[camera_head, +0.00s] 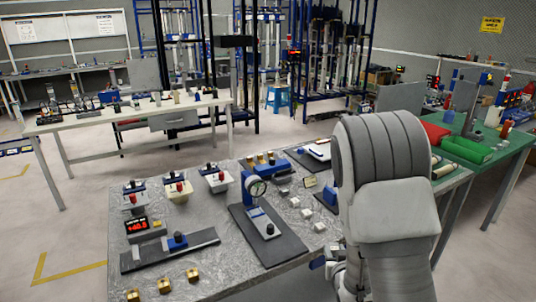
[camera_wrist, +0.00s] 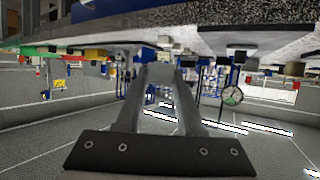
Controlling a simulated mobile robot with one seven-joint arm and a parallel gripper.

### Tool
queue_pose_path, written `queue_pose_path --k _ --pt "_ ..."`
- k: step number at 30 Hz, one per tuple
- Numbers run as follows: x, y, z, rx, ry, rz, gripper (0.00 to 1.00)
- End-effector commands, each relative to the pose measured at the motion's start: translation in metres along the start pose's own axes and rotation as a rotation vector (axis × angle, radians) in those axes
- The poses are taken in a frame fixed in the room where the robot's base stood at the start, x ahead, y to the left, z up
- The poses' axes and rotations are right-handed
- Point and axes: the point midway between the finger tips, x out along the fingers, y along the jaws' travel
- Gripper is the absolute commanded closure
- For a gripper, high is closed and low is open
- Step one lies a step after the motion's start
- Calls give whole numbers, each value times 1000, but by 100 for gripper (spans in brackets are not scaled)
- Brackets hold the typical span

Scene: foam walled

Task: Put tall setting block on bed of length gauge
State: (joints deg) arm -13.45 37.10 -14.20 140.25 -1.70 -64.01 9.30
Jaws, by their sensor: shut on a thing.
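A gauge with a round dial (camera_head: 257,188) on a blue post stands on a dark base plate (camera_head: 287,246) at the middle of the stone-topped bench. I take this as the length gauge, with its pale bed (camera_head: 256,215) below the dial. The dial also shows in the wrist view (camera_wrist: 232,95). My gripper (camera_wrist: 160,70) is low at the bench's right side, mostly hidden by my arm in the head view.
Several small silver blocks (camera_head: 307,213) lie between the gauge and my arm. A dark rail with a blue carriage (camera_head: 177,241), a red-lit display (camera_head: 137,225) and brass blocks (camera_head: 193,274) are at the left. A green-topped table (camera_head: 490,155) stands at the right.

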Motion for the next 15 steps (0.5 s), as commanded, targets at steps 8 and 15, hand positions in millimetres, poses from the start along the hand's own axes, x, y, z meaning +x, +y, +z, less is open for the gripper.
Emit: queue_pose_path --k 8,15 --pt "5 -22 0 -18 5 -49 100" --pt "4 -107 -13 -105 11 -259 100"
